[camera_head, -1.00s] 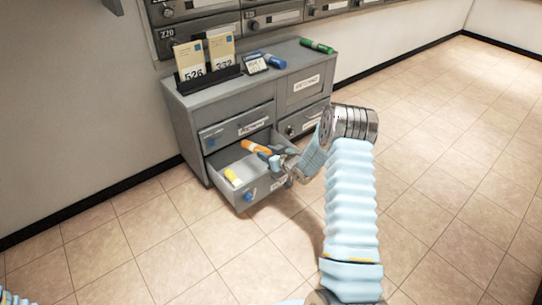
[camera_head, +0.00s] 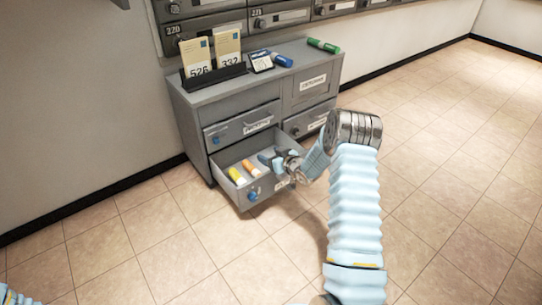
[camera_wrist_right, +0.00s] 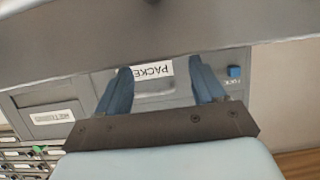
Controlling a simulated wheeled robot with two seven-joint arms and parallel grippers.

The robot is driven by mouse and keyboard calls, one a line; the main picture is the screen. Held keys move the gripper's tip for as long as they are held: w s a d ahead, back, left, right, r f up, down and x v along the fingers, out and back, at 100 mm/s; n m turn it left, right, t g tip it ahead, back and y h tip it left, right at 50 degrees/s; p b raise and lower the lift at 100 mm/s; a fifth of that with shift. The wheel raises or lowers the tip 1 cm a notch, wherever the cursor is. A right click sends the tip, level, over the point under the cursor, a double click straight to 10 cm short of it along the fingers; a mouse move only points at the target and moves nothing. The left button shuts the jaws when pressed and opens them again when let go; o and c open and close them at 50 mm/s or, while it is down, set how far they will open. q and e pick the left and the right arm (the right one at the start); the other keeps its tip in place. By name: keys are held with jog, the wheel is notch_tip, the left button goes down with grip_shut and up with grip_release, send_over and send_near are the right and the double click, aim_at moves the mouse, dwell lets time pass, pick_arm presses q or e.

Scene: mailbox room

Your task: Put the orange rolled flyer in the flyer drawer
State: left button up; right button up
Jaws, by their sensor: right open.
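The orange rolled flyer (camera_head: 250,168) lies in the open lower-left drawer (camera_head: 256,192) of the grey cabinet, to the right of a yellow roll (camera_head: 236,176). My right gripper (camera_head: 271,158) is at the right side of this drawer, open and empty, a little apart from the orange flyer. In the right wrist view its two blue fingers (camera_wrist_right: 163,84) stand wide apart with nothing between them, facing a cabinet front with a partly hidden label. The flyer does not show in that view. My left gripper is out of view.
The grey cabinet (camera_head: 208,95) has other closed drawers. On its top are a rack with numbered cards (camera_head: 213,73), a small sign (camera_head: 261,62), a blue roll (camera_head: 282,60) and a green roll (camera_head: 323,46). Mailboxes hang above. The tiled floor (camera_head: 440,170) to the right is clear.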

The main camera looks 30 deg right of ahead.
jog(key=p+v, duration=0.2)
jog(key=v, duration=1.2)
jog(key=s+a+f+m+g+y, duration=0.1)
jog(key=s+a+f+g, duration=0.2)
jog(key=a+f, duration=0.35)
jog(key=s+a+f+m+g+y, duration=0.1)
jog(key=s+a+f+g, duration=0.25)
jog(key=a, duration=0.65)
jog(key=s+a+f+m+g, duration=0.15)
jog(key=s+a+f, duration=0.25)
jog(key=a, duration=0.4)
jog(key=s+a+f+g+y+p, duration=0.1)
jog(key=s+a+g, duration=0.4)
jog(key=s+a, duration=0.4)
notch_tip(320, 180, up, 14)
jog(key=s+p, duration=0.1)
jog(key=p, duration=1.3)
jog(key=shift+d+f+n, duration=0.15)
jog(key=shift+d+n, duration=0.15)
jog(key=shift+n, duration=0.15)
